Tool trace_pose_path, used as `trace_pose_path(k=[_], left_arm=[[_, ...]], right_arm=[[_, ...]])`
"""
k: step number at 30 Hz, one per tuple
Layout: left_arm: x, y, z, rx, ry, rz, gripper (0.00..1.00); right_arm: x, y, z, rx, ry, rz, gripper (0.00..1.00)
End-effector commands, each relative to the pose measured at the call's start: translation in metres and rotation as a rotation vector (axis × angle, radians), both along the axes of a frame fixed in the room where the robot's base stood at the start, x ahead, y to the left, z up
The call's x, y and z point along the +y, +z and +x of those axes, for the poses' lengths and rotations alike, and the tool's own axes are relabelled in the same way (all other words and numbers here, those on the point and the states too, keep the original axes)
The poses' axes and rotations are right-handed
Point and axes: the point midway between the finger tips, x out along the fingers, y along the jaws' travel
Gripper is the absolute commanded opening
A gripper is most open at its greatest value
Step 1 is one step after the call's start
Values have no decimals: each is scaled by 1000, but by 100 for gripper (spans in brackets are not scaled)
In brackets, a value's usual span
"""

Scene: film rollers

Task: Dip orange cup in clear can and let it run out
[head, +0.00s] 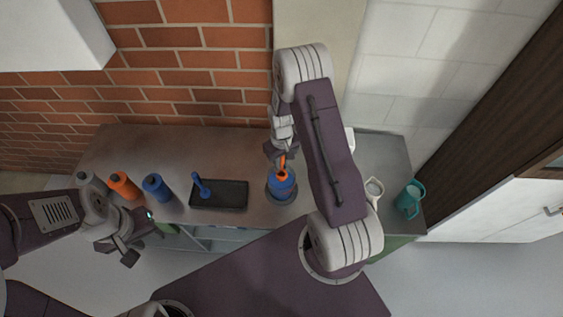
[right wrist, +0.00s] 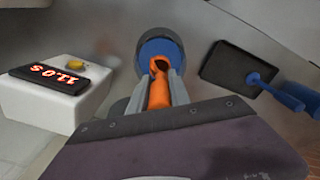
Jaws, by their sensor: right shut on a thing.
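My right gripper (head: 280,156) is shut on the orange cup (right wrist: 159,92), whose long part lies between the fingers in the right wrist view. The cup's dark opening is at the fingertips, over or in a round blue vessel (right wrist: 160,45). In the head view this blue vessel (head: 281,188) stands on the counter with a greyish ring around its base, directly below the gripper. I cannot tell how deep the cup is, or whether this is the clear can. My left gripper (head: 142,236) is open and empty near the counter's front left edge.
Grey (head: 93,183), orange (head: 124,186) and blue (head: 157,188) bottles stand at the left of the counter. A black tray (head: 228,195) holds a blue tool. A white jug (head: 374,189) and teal jug (head: 409,199) stand right. A timer (right wrist: 50,77) sits on a white block.

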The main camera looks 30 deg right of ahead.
Motion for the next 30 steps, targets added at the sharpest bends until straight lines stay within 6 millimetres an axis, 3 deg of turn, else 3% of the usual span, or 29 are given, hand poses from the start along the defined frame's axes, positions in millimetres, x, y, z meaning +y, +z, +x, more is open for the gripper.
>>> trace_pose_path(k=[5,21,30], left_arm=[[0,5,0,0,0,0,36],[0,48,0,0,0,0,36],[0,48,0,0,0,0,36]], right_arm=[[0,6,0,-1,0,0,0],[0,60,0,-1,0,0,0],[0,60,0,0,0,0,0]])
